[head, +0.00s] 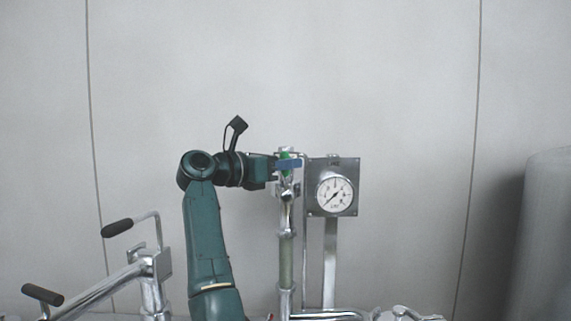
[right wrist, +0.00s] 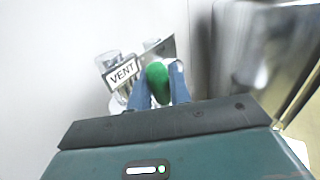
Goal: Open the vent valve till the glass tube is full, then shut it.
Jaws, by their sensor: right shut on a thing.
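The vent valve's green knob (head: 285,155) is at the top of a metal standpipe. In the right wrist view the green knob (right wrist: 157,80) lies between the two blue fingers, beside a white label reading VENT (right wrist: 123,73). My right gripper (head: 289,164) is shut on this knob, and its fingers (right wrist: 160,88) touch it on both sides. The glass tube (head: 286,262) stands upright below the valve and looks dull green. I cannot make out a liquid level in it. My left gripper is not in view.
A round pressure gauge (head: 335,193) on a grey plate is just right of the valve. Two black-handled cranks (head: 118,228) are on metal piping at the lower left. A large grey cylinder (head: 545,240) stands at the right edge. The wall behind is bare.

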